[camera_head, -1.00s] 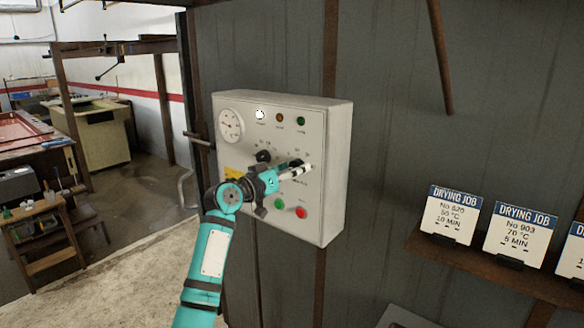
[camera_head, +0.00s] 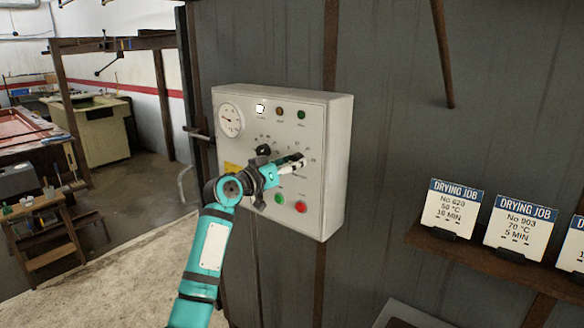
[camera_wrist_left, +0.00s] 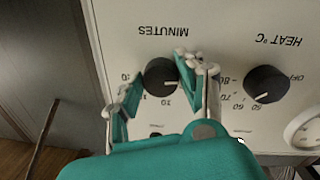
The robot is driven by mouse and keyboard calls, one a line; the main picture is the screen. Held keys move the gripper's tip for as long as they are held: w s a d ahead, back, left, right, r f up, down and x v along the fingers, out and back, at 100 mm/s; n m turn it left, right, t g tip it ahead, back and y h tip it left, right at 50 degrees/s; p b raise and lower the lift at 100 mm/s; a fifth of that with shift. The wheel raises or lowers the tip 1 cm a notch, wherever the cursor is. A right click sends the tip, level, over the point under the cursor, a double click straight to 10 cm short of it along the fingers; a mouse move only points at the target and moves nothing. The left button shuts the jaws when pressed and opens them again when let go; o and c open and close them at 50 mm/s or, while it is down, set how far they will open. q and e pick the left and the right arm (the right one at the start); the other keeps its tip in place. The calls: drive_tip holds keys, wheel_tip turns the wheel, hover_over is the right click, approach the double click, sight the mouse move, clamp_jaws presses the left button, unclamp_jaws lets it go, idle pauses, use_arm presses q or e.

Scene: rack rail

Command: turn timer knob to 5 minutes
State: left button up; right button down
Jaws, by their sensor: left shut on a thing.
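The control panel (camera_head: 268,110) is a light grey box on the dark wall. My left gripper (camera_head: 292,163) reaches its right part and covers most of the timer knob in the head view. In the left wrist view, which shows the panel upside down, the black timer knob (camera_wrist_left: 160,77) sits by the word MINUTES, between the fingers of my left gripper (camera_wrist_left: 157,84), which is shut on it. A short white mark shows on the knob's right side there; the nearby numbers are partly hidden. My right gripper is not in view.
The black heat knob (camera_wrist_left: 266,84) is beside the timer knob; it also shows in the head view (camera_head: 263,150). A green button (camera_head: 279,199) and red button (camera_head: 301,207) sit below. Drying job cards (camera_head: 520,228), one reading No 903, 70 °C, 5 MIN, stand on a shelf (camera_head: 480,262).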

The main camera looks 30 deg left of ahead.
use_arm(q)
drive_tip(key=shift+a+r+m+g+b, duration=0.1)
drive_tip(key=shift+m+g+b, duration=0.2)
drive_tip(key=shift+m+b, duration=2.85)
drive_tip(key=shift+m+p, duration=0.75)
drive_tip(key=shift+m, duration=0.2)
drive_tip(key=o, duration=1.2)
drive_tip(key=shift+c, duration=0.2)
drive_tip(key=s+a, duration=0.1)
drive_tip(key=s, duration=1.1)
drive_tip(key=shift+a+r, duration=0.3)
drive_tip(key=shift+r, duration=0.05)
